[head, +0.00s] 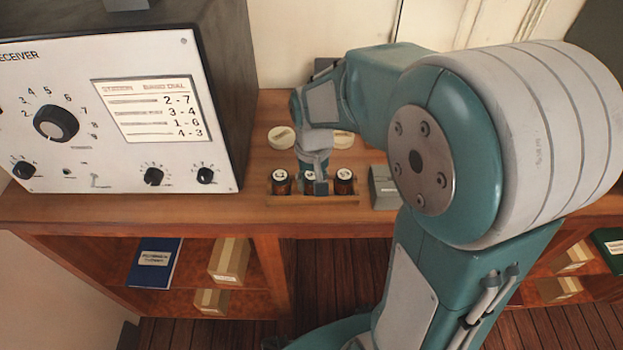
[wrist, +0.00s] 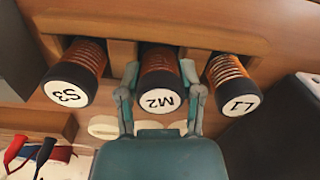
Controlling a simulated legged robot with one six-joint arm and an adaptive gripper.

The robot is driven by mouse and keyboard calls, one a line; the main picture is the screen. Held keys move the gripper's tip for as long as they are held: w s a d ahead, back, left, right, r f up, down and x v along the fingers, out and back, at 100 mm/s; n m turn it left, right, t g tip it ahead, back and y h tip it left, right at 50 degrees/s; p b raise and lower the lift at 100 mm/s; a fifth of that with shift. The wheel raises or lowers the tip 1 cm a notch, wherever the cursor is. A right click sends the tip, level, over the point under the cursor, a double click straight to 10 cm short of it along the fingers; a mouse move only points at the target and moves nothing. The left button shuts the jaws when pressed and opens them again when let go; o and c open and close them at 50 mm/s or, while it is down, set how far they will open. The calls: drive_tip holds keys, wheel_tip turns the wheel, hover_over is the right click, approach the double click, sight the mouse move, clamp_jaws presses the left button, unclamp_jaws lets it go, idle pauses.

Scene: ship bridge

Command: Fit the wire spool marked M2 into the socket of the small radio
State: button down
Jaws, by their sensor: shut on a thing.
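The wire spool marked M2 (wrist: 162,92) stands in the middle slot of a wooden rack (wrist: 122,50), copper-wound with a dark end and white label. My gripper (wrist: 160,100) has a finger on each side of it and is shut on it. In the head view my gripper (head: 313,184) points down at the rack and partly covers the middle spool. Spool S3 (wrist: 78,75) is at left and spool L1 (wrist: 230,83) at right in the wrist view. I cannot make out the small radio or its socket for certain; my arm hides part of the desk.
The large receiver (head: 100,110) stands left of the rack. A grey block (head: 384,188) sits just right of it. Pale round discs (head: 281,137) lie behind. Red and dark leads (wrist: 30,152) show on a light surface in the wrist view. Shelves below hold boxes (head: 229,260).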

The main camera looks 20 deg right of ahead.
sight(313, 174)
idle(0.4)
drive_tip(key=shift+c, duration=0.8)
unclamp_jaws()
wheel_tip(313, 174, up, 12)
drive_tip(key=shift+d+f, duration=0.1)
drive_tip(key=s+r+n+t, duration=0.1)
drive_tip(key=s+t, duration=0.4)
drive_tip(key=s, duration=0.9)
drive_tip(key=shift+t, duration=0.3)
